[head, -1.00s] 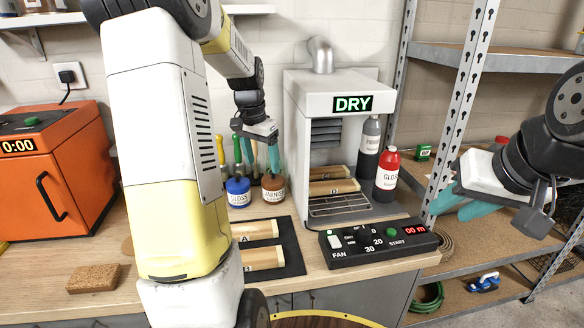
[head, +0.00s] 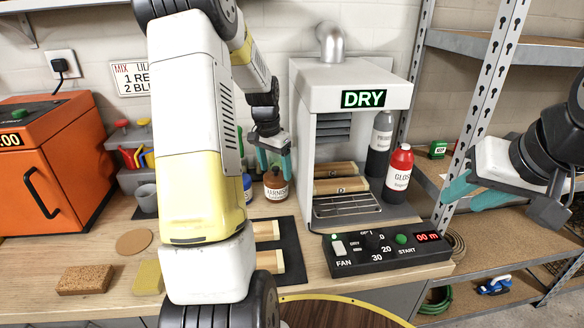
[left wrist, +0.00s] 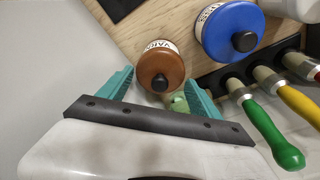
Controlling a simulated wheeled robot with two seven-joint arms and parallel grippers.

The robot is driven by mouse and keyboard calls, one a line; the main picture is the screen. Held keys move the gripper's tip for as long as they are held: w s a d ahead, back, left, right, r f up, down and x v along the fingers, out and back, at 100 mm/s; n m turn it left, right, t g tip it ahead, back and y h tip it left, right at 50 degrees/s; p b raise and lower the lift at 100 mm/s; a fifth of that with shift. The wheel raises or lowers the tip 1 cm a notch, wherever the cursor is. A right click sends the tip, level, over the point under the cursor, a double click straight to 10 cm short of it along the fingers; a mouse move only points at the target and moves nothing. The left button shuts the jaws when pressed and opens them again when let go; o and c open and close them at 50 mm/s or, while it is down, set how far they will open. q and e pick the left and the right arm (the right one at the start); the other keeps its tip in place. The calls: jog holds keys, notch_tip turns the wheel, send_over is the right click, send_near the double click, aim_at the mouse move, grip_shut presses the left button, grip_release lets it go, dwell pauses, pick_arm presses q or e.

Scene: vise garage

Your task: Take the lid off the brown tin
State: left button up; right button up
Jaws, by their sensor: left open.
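The brown tin (head: 275,188) stands on the workbench left of the drying cabinet, with a white varnish label and a lid with a dark knob. In the left wrist view its brown lid (left wrist: 161,68) and dark knob (left wrist: 160,83) face the camera. My left gripper (head: 274,160) is open just above the tin; in the left wrist view its teal fingers stand apart, one to each side of the lid. I cannot tell whether they touch it. My right gripper (head: 462,196) is open and empty, far to the right near the shelf.
A blue tin (left wrist: 232,32) stands close beside the brown one, partly hidden by my arm in the head view. Brushes (left wrist: 262,125) stand in a rack nearby. The drying cabinet (head: 302,110) is just right. A dark mat (head: 294,262) with wooden pieces lies in front.

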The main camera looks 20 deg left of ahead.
aim_at(276, 168)
pick_arm(q)
jog(key=shift+f, duration=0.25)
jog(key=c, duration=1.3)
jog(key=shift+s, duration=0.1)
jog(key=c, duration=0.3)
jog(key=shift+f, duration=0.1)
notch_tip(276, 168, up, 4)
grip_shut()
jog(key=s+d+r, duration=0.1)
jog(key=s+d, duration=0.1)
jog(key=s, duration=1.3)
jog(key=shift+s+d, duration=0.25)
jog(key=shift+s, duration=0.1)
